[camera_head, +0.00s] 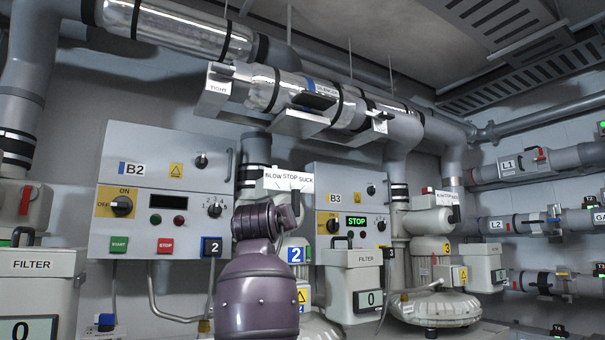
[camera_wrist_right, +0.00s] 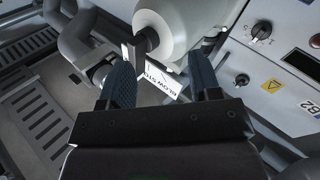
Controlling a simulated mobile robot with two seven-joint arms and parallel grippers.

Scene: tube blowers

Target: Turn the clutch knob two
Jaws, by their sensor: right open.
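The "BLOW STOP SUCK" plate (camera_head: 289,182) of unit 2 is in the middle of the head view, with a dark lever-like part (camera_head: 295,200) by it. No legible label says clutch. In the right wrist view the plate (camera_wrist_right: 160,84) shows partly between the fingers of my right gripper (camera_wrist_right: 163,82), which is open with nothing seen held. A dark round knob-like part (camera_wrist_right: 147,42) on a pale housing lies beyond the fingertips; I cannot tell whether they touch it. In the head view my purple arm hides the gripper and part of unit 2. My left gripper is not in view.
The B2 panel (camera_head: 140,148) with several knobs and buttons is left of my arm; the B3 panel (camera_head: 325,180) is right of it. A filter box (camera_head: 350,270) stands close at right. Large pipes and a clear silencer tube (camera_head: 290,92) run overhead.

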